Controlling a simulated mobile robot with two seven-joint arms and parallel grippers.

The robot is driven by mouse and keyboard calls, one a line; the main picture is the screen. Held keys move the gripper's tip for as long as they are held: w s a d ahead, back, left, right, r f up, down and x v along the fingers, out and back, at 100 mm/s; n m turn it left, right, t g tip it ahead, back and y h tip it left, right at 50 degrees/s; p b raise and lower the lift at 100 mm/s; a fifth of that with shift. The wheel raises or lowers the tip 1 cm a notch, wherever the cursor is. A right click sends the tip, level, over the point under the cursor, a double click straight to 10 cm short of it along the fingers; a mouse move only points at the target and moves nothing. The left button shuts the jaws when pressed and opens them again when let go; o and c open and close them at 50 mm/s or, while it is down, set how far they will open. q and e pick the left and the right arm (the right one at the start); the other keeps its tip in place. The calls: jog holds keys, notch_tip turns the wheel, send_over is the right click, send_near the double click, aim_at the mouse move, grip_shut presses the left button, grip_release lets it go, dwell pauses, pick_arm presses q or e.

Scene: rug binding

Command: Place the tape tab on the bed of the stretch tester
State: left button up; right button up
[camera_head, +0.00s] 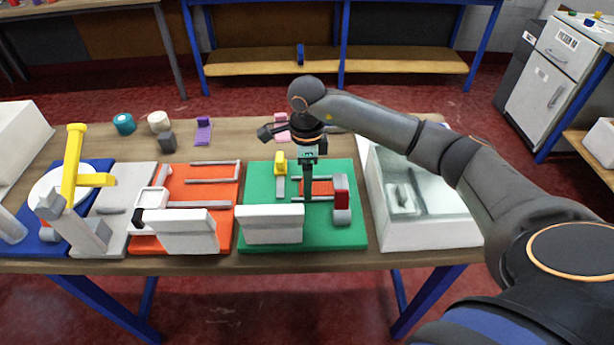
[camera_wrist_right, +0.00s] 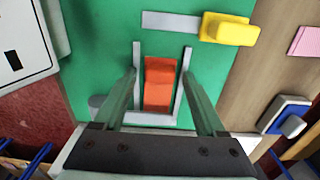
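The green-based device (camera_head: 257,180), which I take as the stretch tester, stands on the table just right of the middle. An orange-red piece (camera_head: 322,187) lies on it between pale rails; it also shows in the right wrist view (camera_wrist_right: 159,84). I cannot tell whether this piece is the tape tab or part of the bed. My right gripper (camera_head: 308,192) points down over it. In the wrist view its fingers (camera_wrist_right: 160,80) are spread, one on each side of the orange piece, with gaps between. The fingertips' height above the base is unclear. My left gripper is not in view.
A yellow knob (camera_head: 280,162), a white block (camera_head: 271,223) and a red-and-grey part (camera_head: 342,198) stand up from the green base. A clear-topped white box (camera_head: 425,236) is close on the right, an orange-based device (camera_head: 220,178) on the left. Small items lie behind, including a pink piece (camera_wrist_right: 304,42).

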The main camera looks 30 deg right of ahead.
jog(key=shift+r, duration=0.1)
notch_tip(320, 180, up, 12)
jog(key=shift+b, duration=0.3)
dwell(0.3)
